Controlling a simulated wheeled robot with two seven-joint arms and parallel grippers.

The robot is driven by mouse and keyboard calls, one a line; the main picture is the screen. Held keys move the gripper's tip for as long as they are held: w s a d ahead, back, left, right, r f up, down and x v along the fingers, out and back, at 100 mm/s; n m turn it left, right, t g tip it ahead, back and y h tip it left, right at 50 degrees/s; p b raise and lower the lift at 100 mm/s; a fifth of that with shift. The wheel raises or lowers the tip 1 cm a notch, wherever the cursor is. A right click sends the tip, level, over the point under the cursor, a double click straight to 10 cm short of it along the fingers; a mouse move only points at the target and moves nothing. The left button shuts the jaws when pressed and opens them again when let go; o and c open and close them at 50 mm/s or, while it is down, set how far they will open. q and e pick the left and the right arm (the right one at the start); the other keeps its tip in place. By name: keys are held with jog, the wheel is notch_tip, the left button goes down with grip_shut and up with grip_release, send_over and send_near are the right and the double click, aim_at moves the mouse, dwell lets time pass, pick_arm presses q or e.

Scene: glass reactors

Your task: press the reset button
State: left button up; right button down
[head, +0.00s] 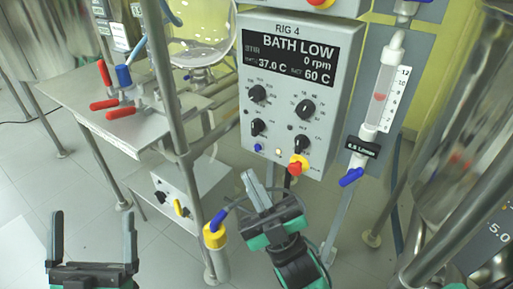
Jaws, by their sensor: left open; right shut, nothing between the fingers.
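The control box marked RIG 4 (340,100) stands upright at centre, its display (288,54) reading BATH LOW, 0 rpm, 37.0 C and 60 C. Along its lower edge are a small blue button (258,147), a small pale, lit-looking button (278,152) and a red mushroom button on a yellow collar (295,167). Their labels are too small to read, so I cannot tell which is reset. My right gripper (249,174) is shut and empty, its tips just below the box's lower edge in the picture, near the buttons. My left gripper (94,214) is open and empty at lower left.
Several black knobs (303,107) sit above the buttons. A flow meter (381,85) with a blue lever (351,177) is close on the right. A metal post (166,75) and a bench with red-handled valves (105,105) are left.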

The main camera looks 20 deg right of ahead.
pick_arm(q)
notch_tip(320, 180, down, 11)
jog(key=w+g+y+p, duration=0.25)
jog(key=g+p, duration=0.25)
jog(key=g, duration=0.4)
pick_arm(e)
jog(key=w+f+n+g+h, duration=0.1)
jog(key=w+f+g+h, duration=0.2)
jog(key=w+f+h, duration=0.6)
pick_arm(q)
jog(key=s+a+f+g+y+p, duration=0.1)
jog(key=s+f+g+y+p, duration=0.2)
jog(key=s+f+g, duration=0.6)
notch_tip(320, 180, down, 3)
jog(key=shift+s+a+r+n+g+p, duration=0.1)
jog(key=shift+s+a+n+g+p, duration=0.25)
jog(key=shift+s+p, duration=0.45)
pick_arm(e)
jog(key=w+d+f+n+g+h, duration=0.1)
jog(key=w+d+f+g+h, duration=0.2)
jog(key=f+h, duration=0.4)
jog(key=shift+w+d+f+n+g+h, duration=0.2)
jog(key=shift+d+f+n+g+h, duration=0.15)
jog(key=shift+d+g, duration=0.35)
pick_arm(q)
jog(key=shift+s+a, duration=0.1)
jog(key=shift+s, duration=0.05)
pick_arm(e)
jog(key=shift+w, duration=0.15)
